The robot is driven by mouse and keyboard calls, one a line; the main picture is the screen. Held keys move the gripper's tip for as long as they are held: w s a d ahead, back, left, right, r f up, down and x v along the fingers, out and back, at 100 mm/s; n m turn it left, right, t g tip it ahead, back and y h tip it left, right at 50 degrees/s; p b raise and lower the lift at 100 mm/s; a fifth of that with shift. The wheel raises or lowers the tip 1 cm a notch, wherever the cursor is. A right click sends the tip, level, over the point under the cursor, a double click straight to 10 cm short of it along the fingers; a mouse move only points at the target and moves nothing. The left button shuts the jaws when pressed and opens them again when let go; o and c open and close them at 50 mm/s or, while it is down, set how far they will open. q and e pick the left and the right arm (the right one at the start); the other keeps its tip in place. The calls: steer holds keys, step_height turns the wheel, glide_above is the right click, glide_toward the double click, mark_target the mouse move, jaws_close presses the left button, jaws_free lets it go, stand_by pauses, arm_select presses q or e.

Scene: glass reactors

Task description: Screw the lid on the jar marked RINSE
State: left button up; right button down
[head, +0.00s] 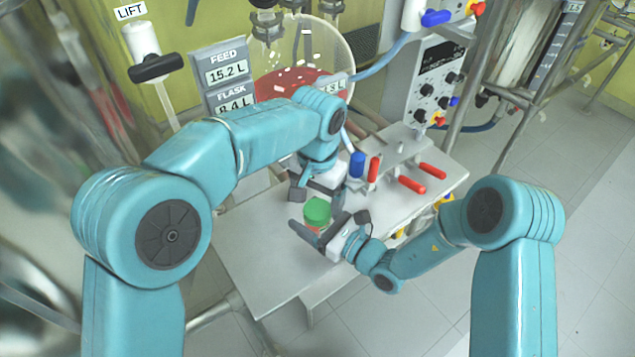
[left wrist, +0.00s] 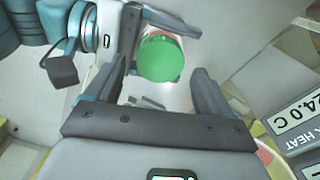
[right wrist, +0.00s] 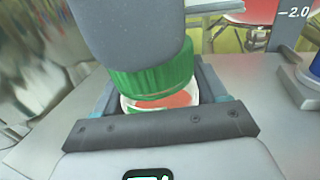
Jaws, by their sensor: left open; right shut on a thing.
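A green lid (head: 317,210) sits on top of a small jar with orange-red contents (right wrist: 165,101), near the front of the grey bench (head: 265,285). No marking is readable on the jar. I cannot tell how tight the lid is. My right gripper (head: 319,228) is shut around the jar's body, below the lid. My left gripper (head: 317,196) points down from above, its fingers open on either side of the lid; the left wrist view shows the lid (left wrist: 160,58) between them with gaps. One left finger hides part of the lid in the right wrist view.
A blue-capped item (head: 357,164) and red-handled parts (head: 412,184) stand on the bench behind and right of the jar. A control box with knobs (head: 432,80) and a round vessel with red contents (head: 330,55) are behind. The bench's front left is clear.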

arm_select(q)
steer(key=shift+f, duration=1.3)
steer(key=c, duration=1.1)
steer(key=shift+o, duration=0.2)
steer(key=shift+m, duration=0.9)
steer(key=o, duration=1.2)
steer(key=shift+o, duration=0.2)
steer(key=shift+r, duration=0.1)
step_height(320, 180, up, 12)
